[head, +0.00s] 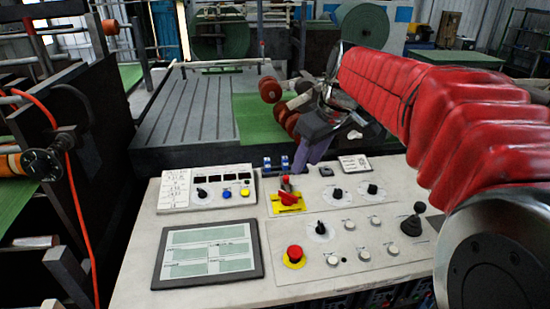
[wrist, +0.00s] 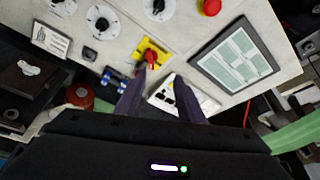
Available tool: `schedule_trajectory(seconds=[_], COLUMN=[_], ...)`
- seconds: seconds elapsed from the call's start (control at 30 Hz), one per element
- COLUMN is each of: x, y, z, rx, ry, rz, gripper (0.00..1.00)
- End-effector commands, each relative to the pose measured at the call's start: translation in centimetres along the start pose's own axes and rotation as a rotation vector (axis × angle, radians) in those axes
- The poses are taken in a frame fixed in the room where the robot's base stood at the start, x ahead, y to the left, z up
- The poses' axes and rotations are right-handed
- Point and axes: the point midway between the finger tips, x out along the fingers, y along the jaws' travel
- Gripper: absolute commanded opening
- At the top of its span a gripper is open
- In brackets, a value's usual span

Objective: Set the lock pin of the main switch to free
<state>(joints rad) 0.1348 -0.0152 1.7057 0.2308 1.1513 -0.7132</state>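The main switch (head: 288,197) is a red handle on a yellow plate, at the upper middle of the white control panel. It also shows in the wrist view (wrist: 151,57), ahead of my fingertips and nearer the left one. The lock pin is too small to tell apart from the red handle, so its setting cannot be read. My gripper (head: 304,160) hangs above the back edge of the panel, just behind and right of the switch. In the wrist view my gripper (wrist: 162,80) has its two fingers wide apart, with nothing between them.
A red emergency button on a yellow base (head: 294,254) and black dials (head: 338,194) are nearby. A meter box (head: 204,188) and a screen (head: 208,254) lie left. Blue switches (head: 284,161) stand behind the main switch, close to my fingers. A joystick (head: 412,222) stands right.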

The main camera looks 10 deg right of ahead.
Motion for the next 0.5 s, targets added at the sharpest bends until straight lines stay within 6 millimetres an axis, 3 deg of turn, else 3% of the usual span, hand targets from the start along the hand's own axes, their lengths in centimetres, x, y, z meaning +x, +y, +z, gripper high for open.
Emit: schedule_trajectory(seconds=[0.5], x=[4.3], y=[6.6], z=[-6.1], rx=[-0.198], ry=[0.012], rz=[-0.094], gripper=[0.35])
